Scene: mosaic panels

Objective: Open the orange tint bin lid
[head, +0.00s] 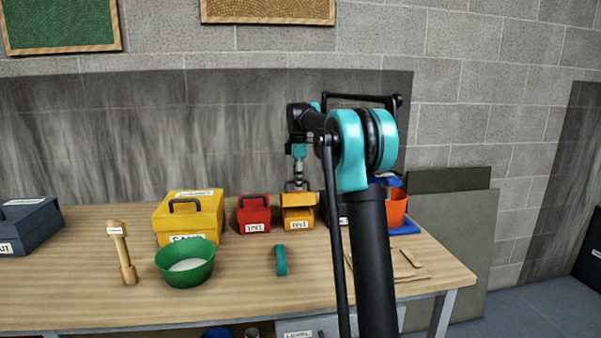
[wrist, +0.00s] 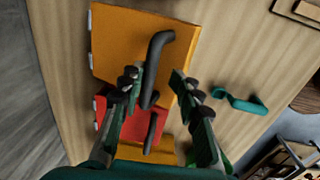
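The small orange bin (head: 298,224) stands on the workbench between the red bin and a dark bin mostly hidden behind my arm. It has a white label on its front. My gripper (head: 297,185) is just above its lid, pointing down; whether it touches the lid or its handle I cannot tell. In the wrist view my gripper (wrist: 155,78) has its two fingers apart, with nothing held between them. I cannot tell for sure how the lid sits.
The red bin (head: 254,215) is close on the left, then the larger yellow bin (head: 188,216). A green bowl (head: 186,265), a wooden tool (head: 122,252) and a teal strip (head: 281,260) lie in front and left. An orange cup (head: 397,205) stands right of my arm.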

